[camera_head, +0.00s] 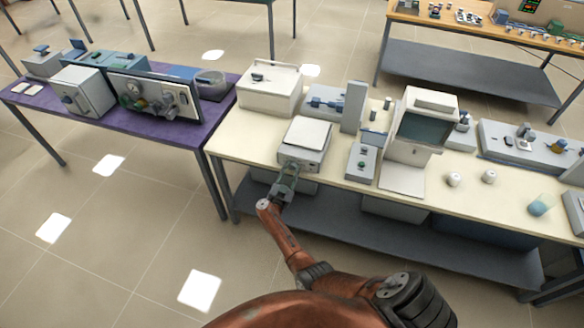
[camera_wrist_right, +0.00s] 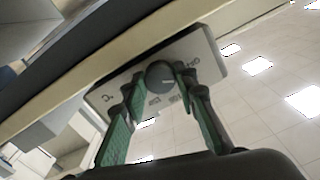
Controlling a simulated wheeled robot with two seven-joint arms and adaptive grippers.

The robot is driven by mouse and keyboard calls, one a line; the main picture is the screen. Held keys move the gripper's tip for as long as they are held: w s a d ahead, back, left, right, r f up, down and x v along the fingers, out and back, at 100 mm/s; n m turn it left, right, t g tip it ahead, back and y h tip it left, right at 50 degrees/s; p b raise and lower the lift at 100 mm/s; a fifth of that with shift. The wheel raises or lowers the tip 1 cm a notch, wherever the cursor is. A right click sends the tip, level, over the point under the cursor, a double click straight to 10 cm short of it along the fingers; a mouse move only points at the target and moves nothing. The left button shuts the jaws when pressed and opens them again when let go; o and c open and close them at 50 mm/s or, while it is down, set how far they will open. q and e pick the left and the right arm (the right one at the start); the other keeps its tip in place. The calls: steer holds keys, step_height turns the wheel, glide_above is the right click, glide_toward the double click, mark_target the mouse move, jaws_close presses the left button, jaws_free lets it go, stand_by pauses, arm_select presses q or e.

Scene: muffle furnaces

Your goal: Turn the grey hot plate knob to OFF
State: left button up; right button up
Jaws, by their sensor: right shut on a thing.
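The grey hot plate (camera_head: 304,140) has a pale square top and stands at the front edge of the cream bench. Its front panel (camera_wrist_right: 102,98) shows in the right wrist view, with a round dark grey knob (camera_wrist_right: 160,74) carrying a light pointer line. The panel's printed marks are too small to read surely. In the head view the gripper hides the knob. My left gripper is in neither view.
A white box (camera_head: 270,88) stands behind left of the hot plate, and a small control box (camera_head: 362,162) stands to its right. A white instrument with a dark screen (camera_head: 424,128) is farther right. A purple table (camera_head: 190,132) is at the left. The floor in front is clear.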

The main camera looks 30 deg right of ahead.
steer(key=shift+n+p, duration=0.8)
steer(key=shift+n, duration=0.8)
steer(key=o, duration=0.9)
steer(key=shift+c, duration=0.2)
